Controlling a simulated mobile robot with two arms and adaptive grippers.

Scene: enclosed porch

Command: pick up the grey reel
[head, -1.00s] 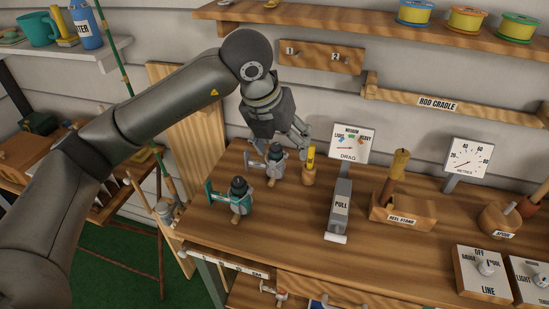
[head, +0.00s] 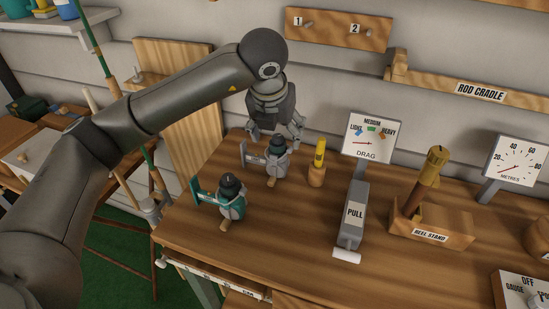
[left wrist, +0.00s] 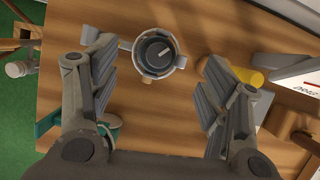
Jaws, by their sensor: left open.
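The grey reel (head: 276,158) stands on the wooden workbench (head: 290,235), with a dark knob on top and a grey foot pointing left. My left gripper (head: 273,137) is open just above and behind it. In the left wrist view the grey reel (left wrist: 158,55) lies between and beyond the two spread fingers (left wrist: 152,85), seen from above and not touched by them. A teal reel (head: 232,198) stands in front and to the left of the grey one; part of it shows beside the left finger in the wrist view. My right gripper is not in view.
A yellow-topped wooden peg (head: 317,165) stands close to the right of the grey reel. Further right are the drag gauge (head: 368,136) with its PULL block (head: 353,215) and the reel stand (head: 428,222). The bench front is clear.

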